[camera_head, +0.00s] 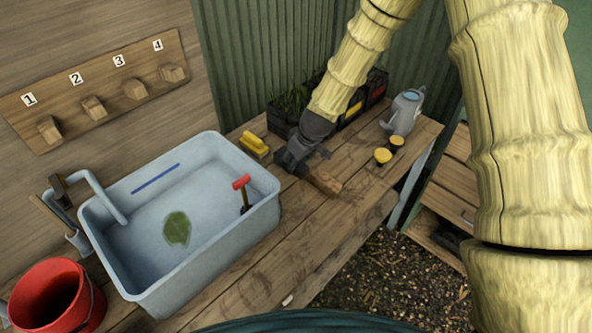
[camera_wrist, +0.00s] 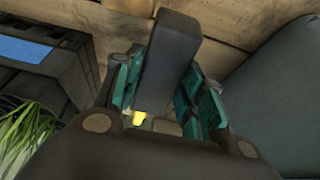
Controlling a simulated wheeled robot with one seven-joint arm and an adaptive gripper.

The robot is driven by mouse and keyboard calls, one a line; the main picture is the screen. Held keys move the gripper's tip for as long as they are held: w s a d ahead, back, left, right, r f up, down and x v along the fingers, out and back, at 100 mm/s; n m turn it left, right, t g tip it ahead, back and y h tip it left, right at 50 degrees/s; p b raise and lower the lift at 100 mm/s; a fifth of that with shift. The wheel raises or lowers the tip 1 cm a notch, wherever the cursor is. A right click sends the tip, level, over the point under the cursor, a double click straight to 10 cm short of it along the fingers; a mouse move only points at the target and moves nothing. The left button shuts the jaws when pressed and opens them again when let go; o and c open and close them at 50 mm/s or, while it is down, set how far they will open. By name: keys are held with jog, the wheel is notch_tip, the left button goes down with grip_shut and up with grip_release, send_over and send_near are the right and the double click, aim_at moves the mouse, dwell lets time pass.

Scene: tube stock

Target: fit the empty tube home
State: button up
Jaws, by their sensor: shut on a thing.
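My gripper (camera_head: 300,158) is low over the wooden bench, between the grey tub and the black crates. In the wrist view my gripper (camera_wrist: 170,95) has its teal pads on both sides of a dark grey, straight-sided piece (camera_wrist: 168,60), which looks like the empty tube. It is shut on this piece. The tube cannot be told apart from the dark gripper in the head view. A black crate (camera_head: 278,121) with green plants stands just behind the gripper. A crate with a blue panel (camera_wrist: 25,50) and green leaves (camera_wrist: 25,135) shows at the left of the wrist view.
The grey tub (camera_head: 205,262) fills the bench's left. A brown block-like thing (camera_head: 326,183) lies close in front of my gripper. The front right bench is mostly clear.

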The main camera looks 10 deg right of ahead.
aim_at(294, 172)
jog(key=shift+f+p, duration=0.8)
jog(key=shift+f, duration=1.7)
jog(key=o, duration=0.9)
jog(key=shift+f, duration=0.1)
jog(key=shift+f, duration=0.15)
jog(key=shift+b+v, duration=1.55)
jog(key=shift+v, duration=3.9)
